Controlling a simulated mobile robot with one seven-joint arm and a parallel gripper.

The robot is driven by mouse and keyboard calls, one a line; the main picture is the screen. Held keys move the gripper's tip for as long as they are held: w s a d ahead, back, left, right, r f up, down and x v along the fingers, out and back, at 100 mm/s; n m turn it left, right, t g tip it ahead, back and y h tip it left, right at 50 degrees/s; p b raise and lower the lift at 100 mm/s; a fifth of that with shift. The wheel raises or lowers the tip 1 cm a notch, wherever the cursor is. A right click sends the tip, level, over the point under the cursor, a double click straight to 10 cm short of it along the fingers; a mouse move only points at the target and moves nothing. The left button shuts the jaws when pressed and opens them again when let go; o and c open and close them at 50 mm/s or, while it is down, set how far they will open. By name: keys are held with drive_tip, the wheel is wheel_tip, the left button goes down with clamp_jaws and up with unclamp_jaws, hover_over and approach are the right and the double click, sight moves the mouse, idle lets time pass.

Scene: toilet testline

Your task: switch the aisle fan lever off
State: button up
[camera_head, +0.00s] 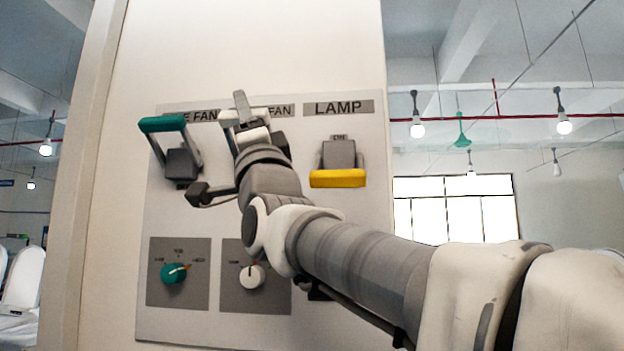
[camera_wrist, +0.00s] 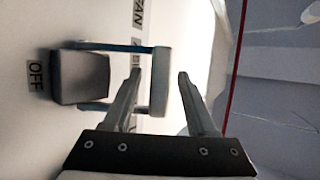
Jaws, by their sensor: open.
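The aisle fan lever is the middle one on the panel. Its pale handle (camera_head: 245,127) is up and partly hidden behind my gripper (camera_head: 243,106). In the wrist view its light grey handle bar (camera_wrist: 160,82) stands out from a dark grey base (camera_wrist: 80,77), on the side away from the OFF label (camera_wrist: 36,76). My gripper (camera_wrist: 159,74) is open. In this view the bar lies between the two fingers, with a gap towards the right finger. I cannot tell whether the left finger touches it.
A teal lever (camera_head: 162,124), handle up, is on the left. A yellow lever (camera_head: 338,178) under the LAMP label (camera_head: 338,108) is down on the right. A teal knob (camera_head: 174,272) and a white knob (camera_head: 251,277) are below. Open room lies right of the panel.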

drive_tip(key=shift+w+a+r, duration=0.1)
drive_tip(key=shift+w+r, duration=0.1)
drive_tip(key=shift+r, duration=0.05)
drive_tip(key=shift+c, duration=0.3)
clamp_jaws()
idle(1.0)
